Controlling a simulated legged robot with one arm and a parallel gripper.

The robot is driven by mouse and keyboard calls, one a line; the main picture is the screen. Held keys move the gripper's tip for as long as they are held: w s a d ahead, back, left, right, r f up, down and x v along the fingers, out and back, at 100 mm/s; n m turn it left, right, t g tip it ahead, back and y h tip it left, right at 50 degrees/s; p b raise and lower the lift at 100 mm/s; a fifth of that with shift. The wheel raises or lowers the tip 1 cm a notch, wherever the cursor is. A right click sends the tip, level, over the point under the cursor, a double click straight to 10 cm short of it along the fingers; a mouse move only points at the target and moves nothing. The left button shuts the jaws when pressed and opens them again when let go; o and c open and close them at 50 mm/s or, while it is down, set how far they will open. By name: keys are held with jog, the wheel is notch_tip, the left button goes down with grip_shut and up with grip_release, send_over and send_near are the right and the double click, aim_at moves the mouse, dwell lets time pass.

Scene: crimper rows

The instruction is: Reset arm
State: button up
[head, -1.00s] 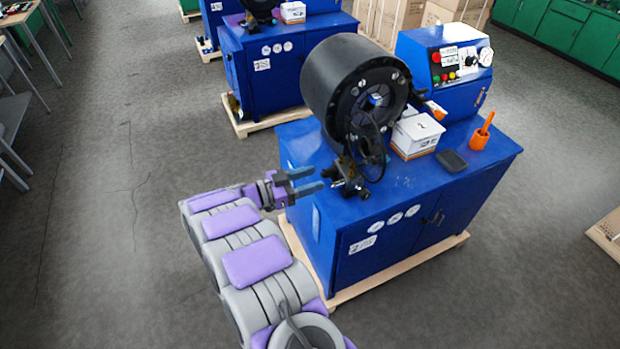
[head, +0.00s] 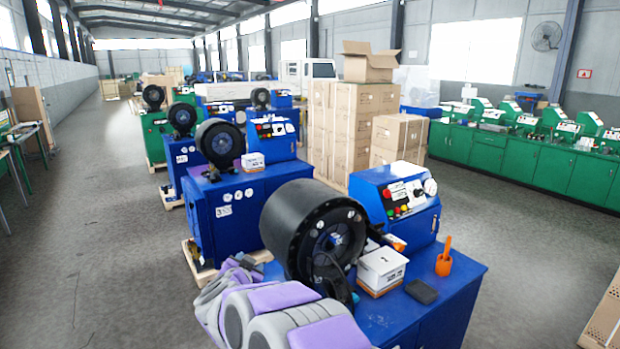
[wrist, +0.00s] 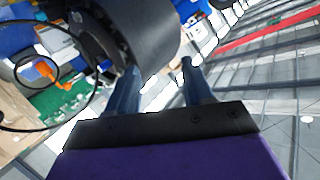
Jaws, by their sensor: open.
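My gripper (wrist: 158,72) is open and empty in the wrist view, its two dark blue fingers apart. The black drum of the nearest crimper (wrist: 150,40) appears just beyond the fingers, and I cannot tell how close it is. In the head view my purple and grey arm is bent at the bottom, at the left of that crimper's black head (head: 300,232). The fingers are not clear there.
A blue control box (head: 398,205) stands behind the white box. More crimpers, such as the second one (head: 219,145), stand in a row beyond. Stacked cartons (head: 350,130) stand behind, and green benches (head: 530,160) at the right. The floor at the left (head: 90,230) is mostly clear.

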jog(key=s+d+r+n+g+y+b, duration=0.1)
jog(key=s+d+n+g+y+b, duration=0.15)
jog(key=s, duration=0.55)
jog(key=s+d+r+n+g+y+b, duration=0.1)
jog(key=s+d+n+g+y, duration=0.2)
jog(key=s, duration=0.4)
jog(key=s+d+f+g+h+b, duration=0.1)
jog(key=s+d+f+g, duration=0.2)
jog(key=s+d, duration=0.5)
jog(key=s+d+f+g+h+b, duration=0.1)
jog(key=s+d+f+g, duration=0.3)
jog(key=s, duration=1.3)
jog(key=s+d+f+g+h+b, duration=0.1)
jog(key=s+d+f+g+h, duration=0.2)
jog(key=s+d, duration=0.9)
notch_tip(320, 180, down, 3)
jog(key=shift+s+d+r+g, duration=0.2)
jog(key=shift+s+d+g, duration=0.15)
jog(key=shift+s+d, duration=0.05)
